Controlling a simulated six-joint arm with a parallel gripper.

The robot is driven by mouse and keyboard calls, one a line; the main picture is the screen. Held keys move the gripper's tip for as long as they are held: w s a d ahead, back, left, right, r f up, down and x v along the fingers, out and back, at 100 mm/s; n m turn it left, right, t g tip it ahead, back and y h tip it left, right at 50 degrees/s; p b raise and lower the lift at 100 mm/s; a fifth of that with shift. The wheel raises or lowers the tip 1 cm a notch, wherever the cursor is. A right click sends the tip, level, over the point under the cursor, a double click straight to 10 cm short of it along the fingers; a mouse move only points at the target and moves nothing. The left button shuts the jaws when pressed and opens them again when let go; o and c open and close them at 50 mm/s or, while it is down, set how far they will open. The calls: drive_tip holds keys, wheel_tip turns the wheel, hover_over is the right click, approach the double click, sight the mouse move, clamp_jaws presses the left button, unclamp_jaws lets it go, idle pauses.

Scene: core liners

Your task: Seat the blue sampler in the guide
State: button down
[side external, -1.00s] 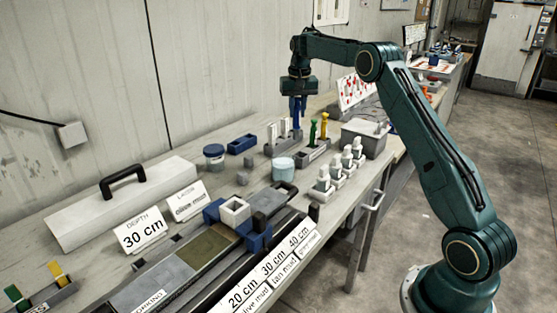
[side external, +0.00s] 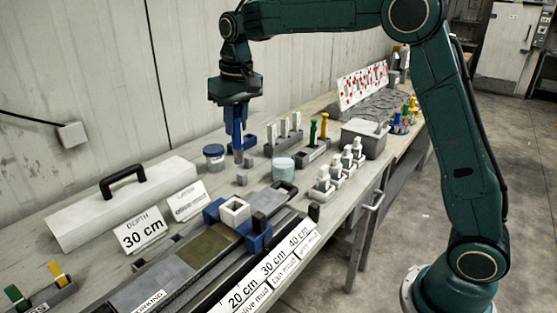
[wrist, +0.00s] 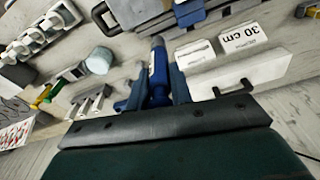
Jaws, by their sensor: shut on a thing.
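The blue sampler (wrist: 158,72) is held upright between the fingers of my gripper (side external: 237,132). Its grey lower end (side external: 238,156) points down at the bench in the side external view. In the wrist view, the two blue fingers of my gripper (wrist: 157,88) are on either side of the sampler. The guide (side external: 235,211), a pale square block with an open top between blue blocks, sits on the long core tray, in front of and below my gripper. My gripper and the sampler are apart from it, above the back of the bench.
A blue-lidded jar (side external: 214,158) and small grey blocks stand close to the sampler. A pale blue cup (side external: 283,169), white bottles (side external: 346,160) and a rack with green and yellow tools (side external: 315,147) stand to the right. A 30 cm depth card (side external: 143,237) and handled case (side external: 120,205) are left.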

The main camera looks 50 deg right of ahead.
drive_tip(key=s+a+r+n, duration=0.1)
drive_tip(key=s+a+n, duration=0.1)
drive_tip(key=s+a, duration=0.3)
drive_tip(key=a, duration=0.2)
drive_tip(key=shift+s+a, duration=0.25)
drive_tip(key=shift+a, duration=0.1)
drive_tip(key=shift+f, duration=0.2)
wheel_tip(320, 180, down, 11)
idle(1.9)
idle(0.4)
drive_tip(key=c, duration=1.2)
unclamp_jaws()
drive_tip(key=shift+o, duration=0.2)
